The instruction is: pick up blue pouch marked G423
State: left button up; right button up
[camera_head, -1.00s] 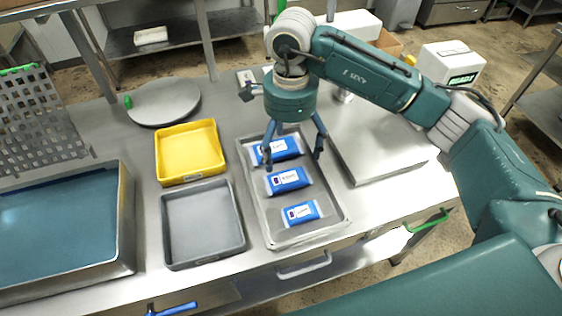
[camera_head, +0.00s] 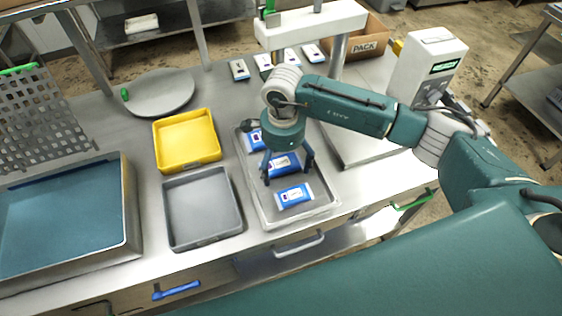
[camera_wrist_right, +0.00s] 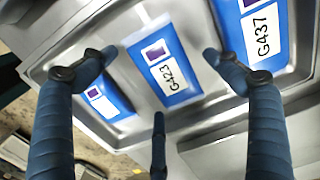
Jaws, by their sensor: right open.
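The blue pouch marked G423 (camera_wrist_right: 174,72) is the middle of three blue pouches in a grey metal tray (camera_head: 262,205); it also shows in the head view (camera_head: 284,163). My right gripper (camera_head: 288,174) is open above this pouch, fingers pointing down. In the wrist view the fingers of the right gripper (camera_wrist_right: 158,72) are spread on either side of the pouch, with a third finger below it. I cannot tell the remaining height. My left gripper is not in view.
A pouch marked G437 (camera_wrist_right: 258,35) lies on one side of G423, and another blue pouch (camera_head: 294,196) on the other. A grey bin (camera_head: 203,208) and yellow bin (camera_head: 188,141) stand left of the tray. A white device (camera_head: 428,65) stands behind my right arm.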

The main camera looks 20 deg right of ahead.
jog(key=shift+c, duration=0.8)
jog(key=c, duration=0.9)
jog(key=shift+c, duration=1.2)
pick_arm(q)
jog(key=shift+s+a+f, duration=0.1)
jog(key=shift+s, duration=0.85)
